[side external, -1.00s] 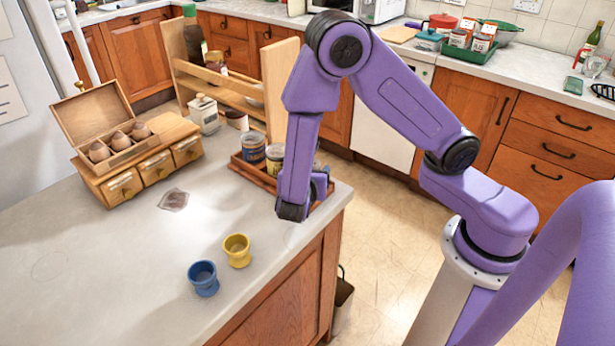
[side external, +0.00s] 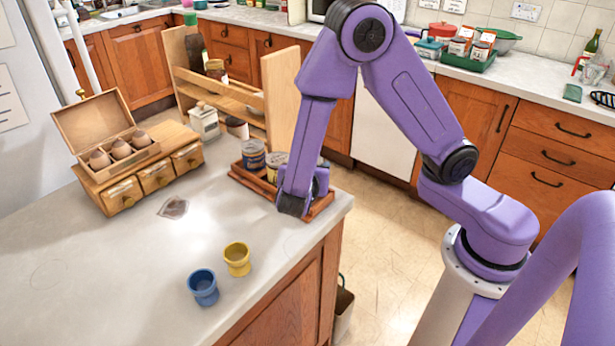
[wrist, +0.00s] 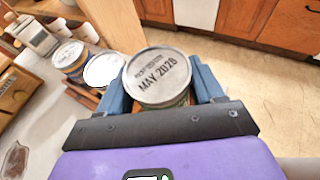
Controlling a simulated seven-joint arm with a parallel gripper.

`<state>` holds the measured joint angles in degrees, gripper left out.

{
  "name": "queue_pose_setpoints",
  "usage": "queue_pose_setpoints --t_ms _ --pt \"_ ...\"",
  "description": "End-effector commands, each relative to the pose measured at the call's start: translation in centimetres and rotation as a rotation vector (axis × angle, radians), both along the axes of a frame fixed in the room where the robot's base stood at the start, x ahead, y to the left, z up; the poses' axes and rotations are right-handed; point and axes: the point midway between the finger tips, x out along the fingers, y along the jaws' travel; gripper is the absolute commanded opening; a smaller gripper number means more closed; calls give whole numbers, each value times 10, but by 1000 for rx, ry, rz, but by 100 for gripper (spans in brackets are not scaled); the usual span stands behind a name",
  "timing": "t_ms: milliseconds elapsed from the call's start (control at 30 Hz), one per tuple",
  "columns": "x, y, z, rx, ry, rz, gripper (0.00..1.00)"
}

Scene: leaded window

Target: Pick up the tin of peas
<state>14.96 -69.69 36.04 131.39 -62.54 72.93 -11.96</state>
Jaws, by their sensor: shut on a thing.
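A tin (wrist: 158,78) with a pale lid printed "MAY 2026" sits between the blue fingers of my gripper (wrist: 159,88) in the wrist view. The fingers are shut on its two sides. Its label is mostly hidden; a little green shows below the rim. In the side view my gripper (side external: 303,200) is at the right end of the wooden tray (side external: 322,206), and my arm hides the held tin. I cannot tell whether the tin is clear of the tray. Two other tins, one blue (side external: 253,154) and one yellowish (side external: 276,164), stand to the left in the tray.
A wooden rack (side external: 281,97) stands behind the tray. A drawer box (side external: 152,170) is at the left. A blue egg cup (side external: 203,288) and a yellow egg cup (side external: 237,259) stand near the counter edge. The middle of the counter (side external: 120,260) is mostly clear.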

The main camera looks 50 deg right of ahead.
Motion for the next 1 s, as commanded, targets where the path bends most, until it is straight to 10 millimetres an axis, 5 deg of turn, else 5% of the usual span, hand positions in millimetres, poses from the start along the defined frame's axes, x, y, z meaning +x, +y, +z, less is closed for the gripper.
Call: queue_pose_setpoints --t_ms 433,700,1000 --pt "-51 -4 59 2 -1 6 27" --pt "-97 -9 78 1 0 5 27" --pt "-125 -11 90 0 0 3 27"
